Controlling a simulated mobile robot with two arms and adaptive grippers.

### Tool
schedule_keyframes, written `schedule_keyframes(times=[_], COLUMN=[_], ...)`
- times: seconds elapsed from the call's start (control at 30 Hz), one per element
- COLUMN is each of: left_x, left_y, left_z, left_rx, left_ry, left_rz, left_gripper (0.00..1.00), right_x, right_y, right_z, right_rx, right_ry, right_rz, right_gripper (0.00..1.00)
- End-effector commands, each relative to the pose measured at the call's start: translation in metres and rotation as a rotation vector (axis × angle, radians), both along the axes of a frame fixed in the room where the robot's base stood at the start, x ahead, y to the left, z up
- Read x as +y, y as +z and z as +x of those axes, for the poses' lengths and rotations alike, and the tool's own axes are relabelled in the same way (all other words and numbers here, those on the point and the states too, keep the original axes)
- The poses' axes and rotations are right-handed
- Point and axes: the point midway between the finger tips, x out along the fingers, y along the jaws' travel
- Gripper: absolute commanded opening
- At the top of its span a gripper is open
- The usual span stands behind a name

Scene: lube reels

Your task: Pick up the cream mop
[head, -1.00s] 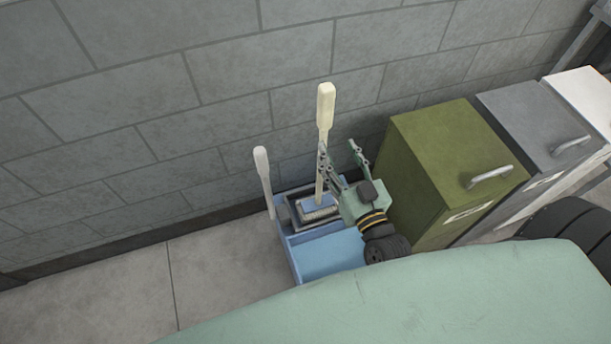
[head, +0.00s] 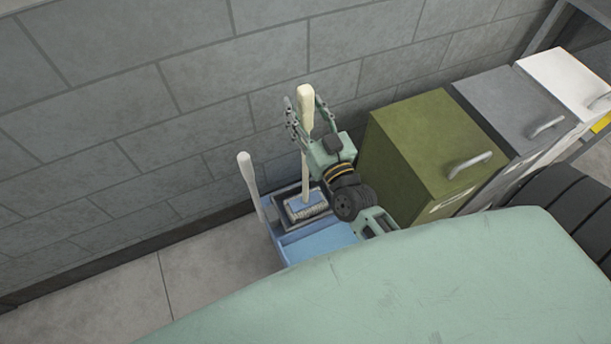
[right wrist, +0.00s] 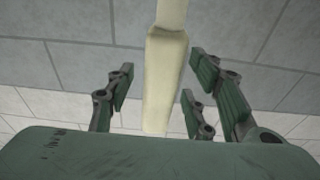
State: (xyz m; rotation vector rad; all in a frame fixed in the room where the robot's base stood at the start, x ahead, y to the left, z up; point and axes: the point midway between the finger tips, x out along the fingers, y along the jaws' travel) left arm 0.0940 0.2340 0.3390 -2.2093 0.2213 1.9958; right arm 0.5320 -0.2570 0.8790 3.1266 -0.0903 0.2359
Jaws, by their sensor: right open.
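The cream mop (head: 305,107) stands upright in the head view, its head down in a blue bucket (head: 322,246) by the wall. My right gripper (head: 304,97) is open at the upper handle, with its fingers on either side of it. In the right wrist view the cream handle (right wrist: 164,85) runs between the open fingers of the right gripper (right wrist: 160,88), with gaps visible on both sides. The left gripper is out of both views.
A white-handled tool (head: 248,174) stands at the bucket's left. A green bin (head: 408,153), a grey bin (head: 500,100) and a white bin (head: 562,75) stand to the right. A block wall (head: 130,100) is close behind. A dark tyre (head: 567,205) sits at the right.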

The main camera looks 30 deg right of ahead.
Motion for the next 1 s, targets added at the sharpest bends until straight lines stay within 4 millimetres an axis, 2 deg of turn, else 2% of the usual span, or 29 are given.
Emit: schedule_keyframes(times=[0.07,0.63,1.0], left_x=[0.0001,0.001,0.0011], left_y=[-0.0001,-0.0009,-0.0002], left_z=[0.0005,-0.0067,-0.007], left_rx=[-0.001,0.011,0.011], left_ry=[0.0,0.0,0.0], left_rz=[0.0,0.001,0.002], left_gripper=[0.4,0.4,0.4], right_x=[0.0,-0.0001,-0.0001], right_y=[-0.0004,-0.0005,0.004], right_z=[-0.0002,-0.0006,-0.0003], right_rx=[0.001,0.001,-0.005], right_ry=[0.0,0.0,-0.001], right_rz=[0.0,0.001,0.001], right_gripper=[0.48,0.0,0.0])
